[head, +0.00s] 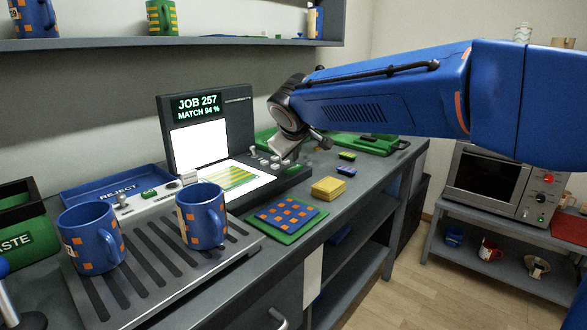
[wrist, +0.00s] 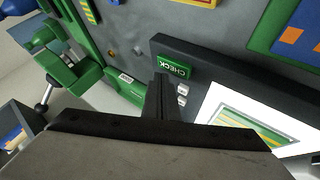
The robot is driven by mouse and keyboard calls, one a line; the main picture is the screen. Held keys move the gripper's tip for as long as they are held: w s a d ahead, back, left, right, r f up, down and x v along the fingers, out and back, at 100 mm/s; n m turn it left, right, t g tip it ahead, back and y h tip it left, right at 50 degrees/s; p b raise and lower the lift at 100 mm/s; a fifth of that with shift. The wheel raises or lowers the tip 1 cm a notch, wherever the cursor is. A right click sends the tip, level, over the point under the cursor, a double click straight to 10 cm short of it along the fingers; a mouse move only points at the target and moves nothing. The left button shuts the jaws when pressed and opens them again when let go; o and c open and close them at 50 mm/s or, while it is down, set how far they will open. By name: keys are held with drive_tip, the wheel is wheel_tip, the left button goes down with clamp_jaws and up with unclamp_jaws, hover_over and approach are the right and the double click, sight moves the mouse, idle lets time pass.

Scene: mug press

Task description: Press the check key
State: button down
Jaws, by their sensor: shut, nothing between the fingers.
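The check key is a green key marked CHECK (wrist: 174,67), set near the end of the dark console in the wrist view. In the head view the green key (head: 293,169) shows at the right end of the console (head: 236,198), just below my gripper (head: 281,153). My gripper is shut and empty, pointing down over the console's key area. In the wrist view the fingertips (wrist: 163,80) appear right beside the key and partly cover the small grey keys. I cannot tell whether they touch anything.
The screen (head: 197,107) reads JOB 257, MATCH 94 %. Two blue mugs (head: 90,236) (head: 202,216) stand on the slatted tray (head: 150,275).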

sight(294, 169)
drive_tip(key=shift+r, duration=0.15)
drive_tip(key=shift+r, duration=2.4)
drive_tip(key=s+d+f+m+g+h, duration=0.15)
drive_tip(key=s+d+f, duration=0.25)
drive_tip(key=s+d, duration=0.55)
drive_tip(key=s+d+f+m+g+y, duration=0.1)
drive_tip(key=s+d+f+m, duration=0.35)
drive_tip(key=d, duration=0.85)
drive_tip(key=s+d+f+m, duration=0.1)
drive_tip(key=s+d+f, duration=0.2)
drive_tip(key=s+f, duration=0.2)
drive_tip(key=s+d+f+m+g, duration=0.1)
drive_tip(key=s+d+f, duration=0.2)
drive_tip(key=s, duration=0.8)
drive_tip(key=s+d+f+m+g, duration=0.1)
drive_tip(key=s+d+f, duration=0.3)
drive_tip(key=s+f, duration=0.3)
drive_tip(key=shift+s+m, duration=0.4)
drive_tip(key=shift+s, duration=0.35)
